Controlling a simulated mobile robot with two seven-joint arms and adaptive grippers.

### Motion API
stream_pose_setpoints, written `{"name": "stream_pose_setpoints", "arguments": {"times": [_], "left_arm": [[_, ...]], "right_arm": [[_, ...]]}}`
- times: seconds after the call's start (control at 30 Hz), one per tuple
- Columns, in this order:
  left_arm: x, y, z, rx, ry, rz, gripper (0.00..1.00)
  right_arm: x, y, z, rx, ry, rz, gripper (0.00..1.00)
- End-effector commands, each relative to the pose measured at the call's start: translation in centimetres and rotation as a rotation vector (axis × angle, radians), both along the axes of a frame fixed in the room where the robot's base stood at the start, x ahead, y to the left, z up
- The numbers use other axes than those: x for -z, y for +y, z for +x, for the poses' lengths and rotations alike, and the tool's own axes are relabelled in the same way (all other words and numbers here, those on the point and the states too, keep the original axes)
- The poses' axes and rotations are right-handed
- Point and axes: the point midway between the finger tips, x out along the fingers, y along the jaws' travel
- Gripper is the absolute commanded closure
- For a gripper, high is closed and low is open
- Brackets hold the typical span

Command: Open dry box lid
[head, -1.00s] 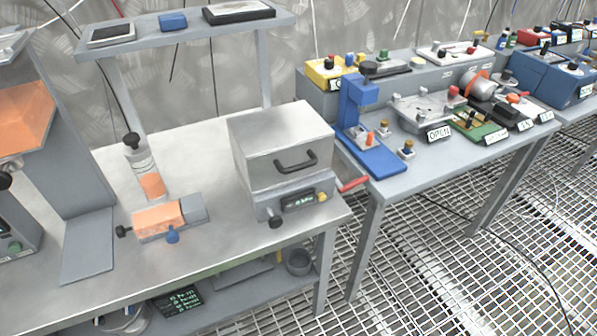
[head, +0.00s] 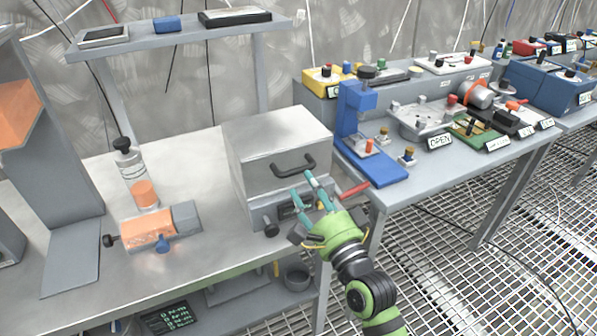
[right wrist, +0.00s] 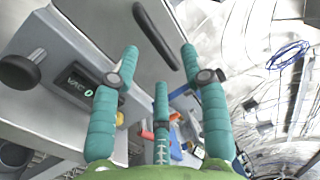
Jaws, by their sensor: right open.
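The dry box (head: 262,145) is a grey metal box on the near bench, with a flat top that looks closed. Its dark bar handle (head: 294,165) is on the front face; it also shows in the right wrist view (right wrist: 156,34). My right gripper (head: 309,189), with teal fingers, is open and empty just in front of the box, a little below the handle. In the right wrist view, the handle lies ahead between the two outer fingertips (right wrist: 161,55), apart from them. My fingers partly hide the box's small display (head: 288,209). My left gripper is not in view.
A red lever (head: 355,190) sticks out beside the box, close to my right gripper. A black knob (head: 270,227) is on its lower front. A blue press stand (head: 370,165) stands on the bench to the right.

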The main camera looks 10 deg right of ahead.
Motion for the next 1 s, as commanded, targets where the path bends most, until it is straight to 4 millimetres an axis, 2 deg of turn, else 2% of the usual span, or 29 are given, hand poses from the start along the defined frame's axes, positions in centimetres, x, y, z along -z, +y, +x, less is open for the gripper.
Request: {"name": "stream_pose_setpoints", "arguments": {"times": [0.1, 0.3, 0.67, 0.7, 0.77, 0.8, 1.0], "left_arm": [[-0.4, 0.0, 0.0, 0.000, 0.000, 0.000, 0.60], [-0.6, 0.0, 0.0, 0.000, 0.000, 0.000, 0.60], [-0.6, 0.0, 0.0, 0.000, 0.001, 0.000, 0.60], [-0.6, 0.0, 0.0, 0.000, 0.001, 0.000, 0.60], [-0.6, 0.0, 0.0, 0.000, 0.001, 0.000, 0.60], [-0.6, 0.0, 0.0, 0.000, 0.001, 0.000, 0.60], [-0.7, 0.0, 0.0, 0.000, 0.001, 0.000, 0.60]], "right_arm": [[-0.6, 0.7, 1.9, 0.000, -0.002, -0.002, 0.55], [-1.0, 1.5, 4.3, 0.001, 0.001, -0.004, 0.55], [-1.0, 1.8, 5.0, 0.001, 0.002, -0.006, 0.55], [-1.0, 1.8, 5.0, 0.001, 0.002, -0.006, 0.59], [-1.0, 1.8, 5.0, 0.001, 0.002, -0.006, 0.83], [-1.0, 1.8, 5.0, 0.001, 0.002, -0.006, 0.99], [-1.0, 1.8, 5.0, 0.001, 0.002, -0.006, 1.00]]}}
